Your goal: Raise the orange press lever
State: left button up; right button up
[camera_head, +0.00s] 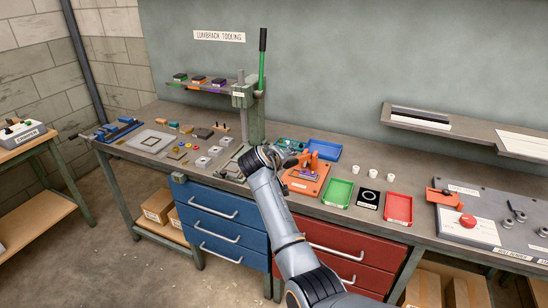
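A small orange press stands on an orange base plate (300,187) near the middle of the bench. Its upright orange part (314,160) shows, with a purple piece below it. I cannot clearly make out the lever, and my arm is close in front on the left. My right gripper (288,158), on the one arm in view, is just left of the orange press, its dark fingers towards it. It is too small and partly hidden to tell whether it is open or touches the lever. My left gripper is not in view.
A tall green press with a green lever (262,62) and black handle stands behind my gripper. A green tray (338,193), a red tray (399,208) and white cups (372,169) lie to the right. Small parts crowd the bench at left.

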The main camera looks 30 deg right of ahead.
jog(key=p+v, duration=0.5)
jog(key=v, duration=0.4)
jog(key=shift+a+f+p, duration=0.15)
jog(key=shift+f+p, duration=0.1)
jog(key=shift+p, duration=0.05)
jog(key=shift+s+f, duration=0.1)
dwell(0.6)
